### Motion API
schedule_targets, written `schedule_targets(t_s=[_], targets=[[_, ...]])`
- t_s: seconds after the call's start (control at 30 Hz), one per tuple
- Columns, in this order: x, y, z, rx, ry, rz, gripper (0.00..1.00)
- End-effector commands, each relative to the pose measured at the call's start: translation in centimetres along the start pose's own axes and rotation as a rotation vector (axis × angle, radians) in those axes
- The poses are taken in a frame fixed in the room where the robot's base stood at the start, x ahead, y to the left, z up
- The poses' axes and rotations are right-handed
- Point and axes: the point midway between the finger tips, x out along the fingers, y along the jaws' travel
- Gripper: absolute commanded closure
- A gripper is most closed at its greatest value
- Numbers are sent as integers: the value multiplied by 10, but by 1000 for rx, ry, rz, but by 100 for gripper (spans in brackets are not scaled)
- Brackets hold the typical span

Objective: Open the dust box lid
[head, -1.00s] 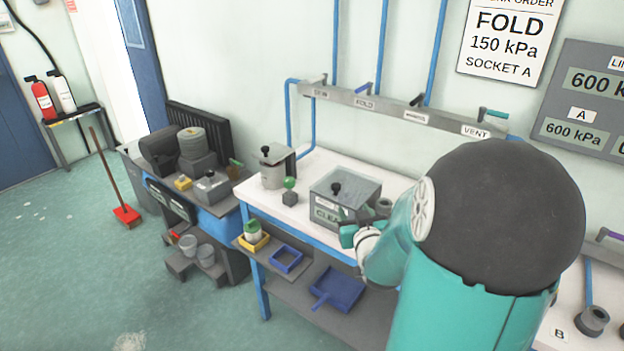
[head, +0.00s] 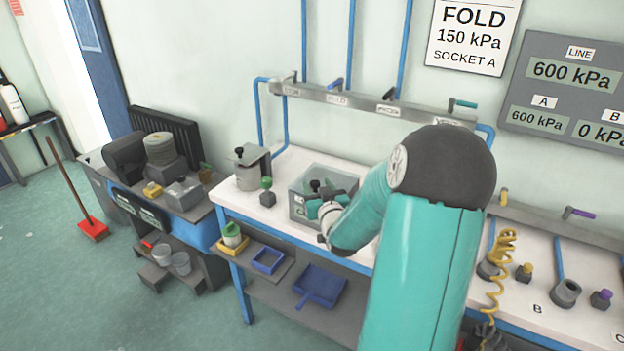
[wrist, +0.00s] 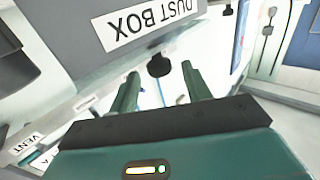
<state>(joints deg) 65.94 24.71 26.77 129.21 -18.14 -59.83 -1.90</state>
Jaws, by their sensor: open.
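The dust box (head: 296,200) is a grey box on the white bench, partly hidden behind my gripper. In the wrist view its grey face (wrist: 55,35) fills the upper left, with an upside-down DUST BOX label (wrist: 150,22). A black knob (wrist: 158,66) shows just beyond and between my fingertips in the wrist view; I cannot tell whether they touch it. The lid (head: 335,174) looks shut. My gripper (head: 325,200) is open and empty at the box's near side, its two green fingers (wrist: 159,75) apart.
A grey canister (head: 250,172) and a green-topped block (head: 267,192) stand left of the box. A pipe rail (head: 370,100) runs along the wall behind. Blue trays (head: 320,287) lie on the shelf below. A coiled yellow hose (head: 500,265) hangs at the right bench.

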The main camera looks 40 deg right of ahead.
Motion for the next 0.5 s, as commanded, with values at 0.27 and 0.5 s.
schedule_targets(t_s=[0.27, 0.5], targets=[[39, -3, 0, 1, 0, -1, 52], [44, -4, 0, 0, 0, -1, 52]])
